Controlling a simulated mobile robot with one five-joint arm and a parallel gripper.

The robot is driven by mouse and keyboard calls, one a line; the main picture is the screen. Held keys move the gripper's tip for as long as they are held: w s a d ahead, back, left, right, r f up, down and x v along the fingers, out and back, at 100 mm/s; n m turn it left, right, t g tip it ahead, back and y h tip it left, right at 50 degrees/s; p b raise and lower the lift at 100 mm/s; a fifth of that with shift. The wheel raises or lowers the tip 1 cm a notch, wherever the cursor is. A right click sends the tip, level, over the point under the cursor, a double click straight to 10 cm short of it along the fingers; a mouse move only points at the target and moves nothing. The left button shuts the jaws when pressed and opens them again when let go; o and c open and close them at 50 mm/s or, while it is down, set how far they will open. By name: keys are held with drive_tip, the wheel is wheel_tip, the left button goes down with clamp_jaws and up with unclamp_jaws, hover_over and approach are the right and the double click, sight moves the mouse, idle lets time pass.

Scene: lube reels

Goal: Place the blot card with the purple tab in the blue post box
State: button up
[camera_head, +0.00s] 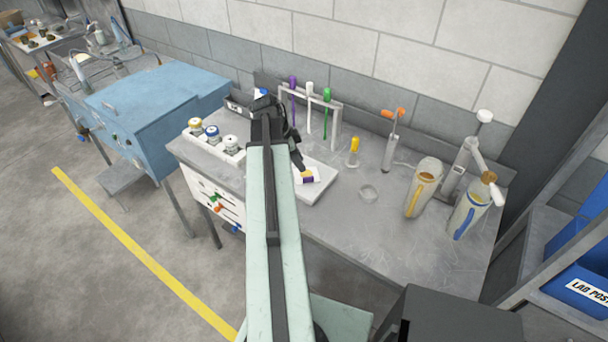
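A small white card with a purple tab (308,180) and a yellowish patch is at the white tray (322,190) on the grey bench. My arm reaches over the bench's front edge. My dark gripper (299,166) points down, with its tip right at the card's far left side. I cannot tell whether it touches the card, or whether its fingers are open or shut. The blue post box (584,276), labelled "LAB POST", stands on a shelf at the far right and is partly cut off by the picture edge.
A rack (336,130) with purple, white and green hanging tools stands behind the tray. Several capped jars (212,136) are at left. Grey shelf uprights flank the post box.

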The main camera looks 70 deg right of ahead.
sight(307, 175)
drive_tip(key=shift+b+x, duration=1.2)
drive_tip(key=shift+x, duration=0.05)
drive_tip(key=b+x, duration=0.2)
drive_tip(key=x, duration=0.1)
drive_tip(key=b+x, duration=0.2)
drive_tip(key=b, duration=0.1)
drive_tip(key=shift+a+f, duration=0.15)
drive_tip(key=shift+f, duration=0.25)
drive_tip(key=shift+r, duration=0.2)
clamp_jaws()
